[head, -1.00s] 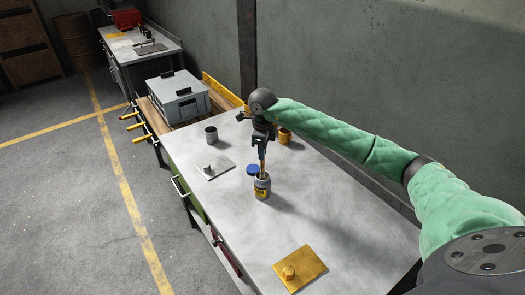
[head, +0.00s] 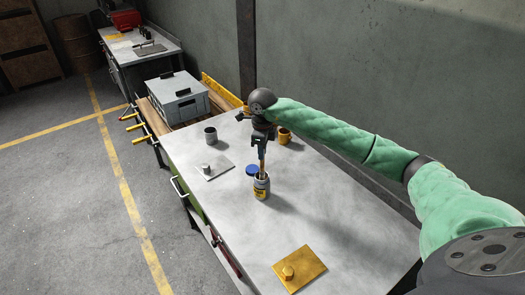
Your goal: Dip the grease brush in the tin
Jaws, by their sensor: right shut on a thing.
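The tin (head: 261,190) is a small grey can with a yellow label, standing open on the grey workbench (head: 218,215). My right gripper (head: 262,154) points down above it, shut on the grease brush (head: 262,169). The brush is roughly upright, and its lower end is inside the tin's mouth, where the tin hides it. A blue lid (head: 253,169) lies on the bench just behind the tin. My left gripper is not in view.
A grey cup (head: 211,135) and a grey plate with a knob (head: 213,167) stand left of the tin. A yellow mug (head: 284,136) stands behind my gripper. A yellow plate with a knob (head: 300,268) lies at the front. A grey toolbox (head: 178,98) sits beyond the bench.

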